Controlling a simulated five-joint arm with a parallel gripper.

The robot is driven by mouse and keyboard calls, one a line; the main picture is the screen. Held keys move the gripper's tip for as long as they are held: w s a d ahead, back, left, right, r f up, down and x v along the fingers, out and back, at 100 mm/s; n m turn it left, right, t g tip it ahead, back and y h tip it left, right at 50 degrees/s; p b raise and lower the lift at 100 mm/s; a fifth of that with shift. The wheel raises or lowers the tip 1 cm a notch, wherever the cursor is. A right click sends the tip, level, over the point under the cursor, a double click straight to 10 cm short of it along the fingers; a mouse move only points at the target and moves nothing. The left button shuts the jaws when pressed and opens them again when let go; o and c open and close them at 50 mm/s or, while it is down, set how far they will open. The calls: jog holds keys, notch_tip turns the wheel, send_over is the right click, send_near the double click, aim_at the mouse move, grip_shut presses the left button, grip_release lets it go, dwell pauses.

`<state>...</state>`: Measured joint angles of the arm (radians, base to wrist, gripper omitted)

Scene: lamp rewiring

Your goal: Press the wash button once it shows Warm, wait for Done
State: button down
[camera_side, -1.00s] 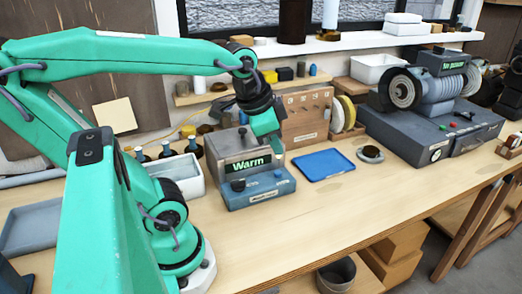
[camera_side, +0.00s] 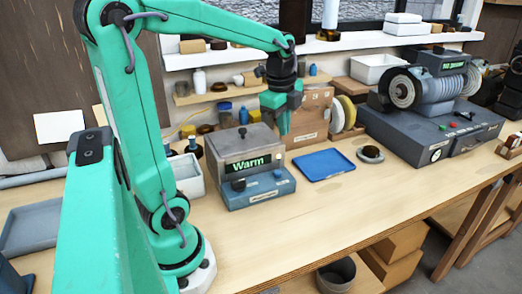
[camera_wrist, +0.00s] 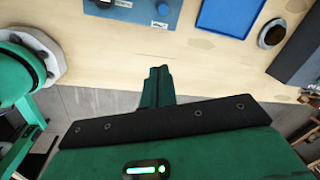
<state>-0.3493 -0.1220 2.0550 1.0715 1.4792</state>
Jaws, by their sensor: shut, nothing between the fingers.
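The wash unit (camera_side: 225,195) is a grey-lidded box with a blue front ledge on the bench. Its display (camera_side: 252,164) reads "Warm" in green. A dark knob (camera_side: 238,185) and a small round blue button (camera_side: 277,174) sit on the ledge. The button also shows near the top of the wrist view (camera_wrist: 163,8), ahead of my fingertips. My gripper (camera_side: 284,131) is shut and empty, pointing down, raised to the right of the unit's lid in the side view. In the wrist view its closed fingers (camera_wrist: 158,72) appear over the bench's front edge, apart from the unit.
A blue tray (camera_side: 323,165) lies right of the unit, with a round dark-topped piece (camera_side: 370,154) beyond it. A wooden panel (camera_side: 308,116) stands behind. A white bin (camera_side: 188,174) is left. A grinder (camera_side: 425,110) stands at right. The front bench is clear.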

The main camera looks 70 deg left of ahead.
aim_at(278, 172)
jog(key=w+a+f+m+g, duration=0.1)
jog(key=w+a+f+m, duration=0.1)
jog(key=a+m, duration=0.3)
jog(key=shift+w+a+f+g+h, duration=0.2)
jog(key=shift+a+f+g+h, duration=0.1)
jog(key=shift+a+f, duration=0.4)
notch_tip(278, 172, down, 14)
jog(key=shift+r, duration=0.1)
dwell(0.7)
